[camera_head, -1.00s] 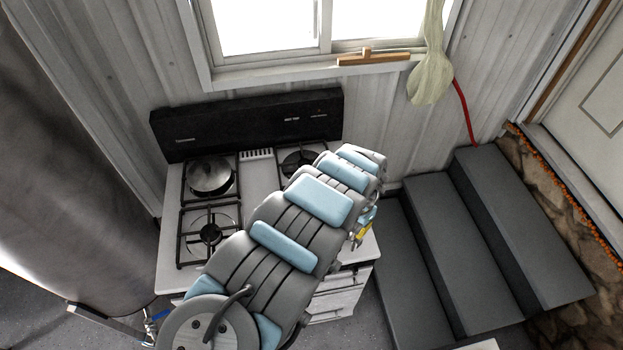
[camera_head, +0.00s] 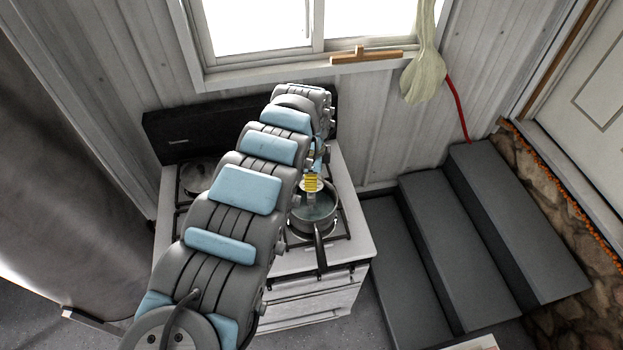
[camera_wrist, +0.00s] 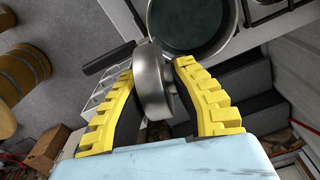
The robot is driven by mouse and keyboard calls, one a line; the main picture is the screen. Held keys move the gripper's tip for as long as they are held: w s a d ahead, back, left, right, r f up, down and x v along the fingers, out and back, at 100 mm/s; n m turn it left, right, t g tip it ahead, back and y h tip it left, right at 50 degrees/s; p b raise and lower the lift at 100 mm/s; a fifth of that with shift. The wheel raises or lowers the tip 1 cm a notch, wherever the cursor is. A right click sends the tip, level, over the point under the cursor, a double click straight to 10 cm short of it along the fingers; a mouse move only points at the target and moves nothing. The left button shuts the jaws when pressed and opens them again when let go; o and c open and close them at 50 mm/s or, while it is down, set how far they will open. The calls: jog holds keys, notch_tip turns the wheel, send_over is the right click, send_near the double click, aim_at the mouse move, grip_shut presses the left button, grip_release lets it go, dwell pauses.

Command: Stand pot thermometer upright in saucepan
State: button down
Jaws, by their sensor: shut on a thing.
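The saucepan (camera_head: 313,222) stands on the front right burner of the stove, with its dark handle pointing toward the front edge. In the wrist view its open top (camera_wrist: 195,28) shows at the upper middle, with a dark greenish inside. My gripper (camera_wrist: 157,72) has yellow fingers shut on the pot thermometer (camera_wrist: 152,88), whose round metal body sits between them. My gripper also shows in the head view (camera_head: 312,186), above the saucepan's far side. The thermometer's stem and lower end are hidden, so I cannot tell whether it touches the pan.
The stove's black backguard (camera_head: 190,135) rises behind the burners. Grey steps (camera_head: 440,225) stand right of the stove. A wooden piece (camera_head: 365,57) lies on the windowsill.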

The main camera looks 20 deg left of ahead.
jog(key=shift+f+b, duration=3.75)
jog(key=shift+f, duration=2.5)
jog(key=c, duration=0.8)
grip_release()
jog(key=shift+d, duration=0.1)
jog(key=shift+c, duration=0.2)
jog(key=shift+r, duration=0.55)
notch_tip(320, 180, up, 11)
jog(key=shift+f, duration=0.1)
jog(key=shift+w, duration=0.1)
